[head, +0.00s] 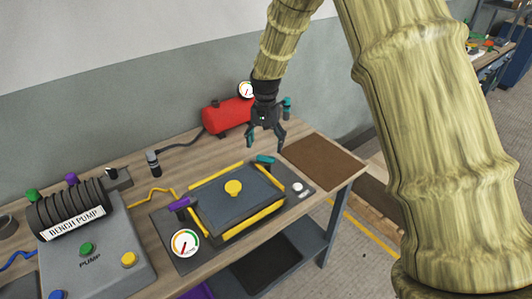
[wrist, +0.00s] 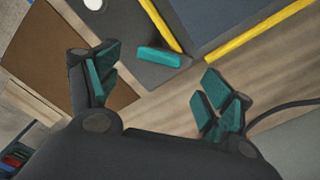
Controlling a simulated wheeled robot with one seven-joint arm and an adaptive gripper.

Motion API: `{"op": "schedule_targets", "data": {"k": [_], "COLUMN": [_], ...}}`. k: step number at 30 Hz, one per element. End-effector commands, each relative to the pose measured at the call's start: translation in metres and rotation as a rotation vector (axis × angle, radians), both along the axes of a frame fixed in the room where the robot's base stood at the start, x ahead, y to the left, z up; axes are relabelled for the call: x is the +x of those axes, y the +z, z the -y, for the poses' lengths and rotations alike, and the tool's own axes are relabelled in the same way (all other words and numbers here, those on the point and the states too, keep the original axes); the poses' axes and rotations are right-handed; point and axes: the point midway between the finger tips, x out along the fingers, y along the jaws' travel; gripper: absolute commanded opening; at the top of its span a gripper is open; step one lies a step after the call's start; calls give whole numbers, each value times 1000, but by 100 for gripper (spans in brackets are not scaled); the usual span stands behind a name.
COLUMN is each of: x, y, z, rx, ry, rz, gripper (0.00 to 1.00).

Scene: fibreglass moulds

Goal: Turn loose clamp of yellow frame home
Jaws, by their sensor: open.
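The yellow frame (head: 255,221) lies around a dark flat panel on a grey base plate, with a yellow knob (head: 233,187) at the middle. A clamp with a teal handle (head: 265,159) sits at its far right corner. A clamp with a purple handle (head: 179,204) stands at the left side. I cannot tell from the handles alone how tight either is. My gripper (head: 266,148) is open and empty, pointing down above the teal handle. In the wrist view, the teal handle (wrist: 160,57) lies between and beyond my spread fingers (wrist: 160,68), apart from both, near the yellow strips' corner.
A red tank (head: 228,115) with a gauge stands behind the frame. The bench pump (head: 75,210) fills the left of the bench. A dial gauge (head: 185,242) stands at the front left of the plate. A brown mat (head: 322,163) lies clear on the right.

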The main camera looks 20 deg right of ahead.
Motion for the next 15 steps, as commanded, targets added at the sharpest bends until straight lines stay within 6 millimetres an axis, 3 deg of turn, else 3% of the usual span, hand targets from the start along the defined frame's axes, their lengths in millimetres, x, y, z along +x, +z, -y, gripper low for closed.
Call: {"op": "schedule_targets", "data": {"k": [9, 15], "x": [-1, -1], "y": [-40, -52], "z": [2, 2], "rx": [1, 0], "ry": [-3, -2], "rz": [-1, 0], "gripper": [80, 80]}}
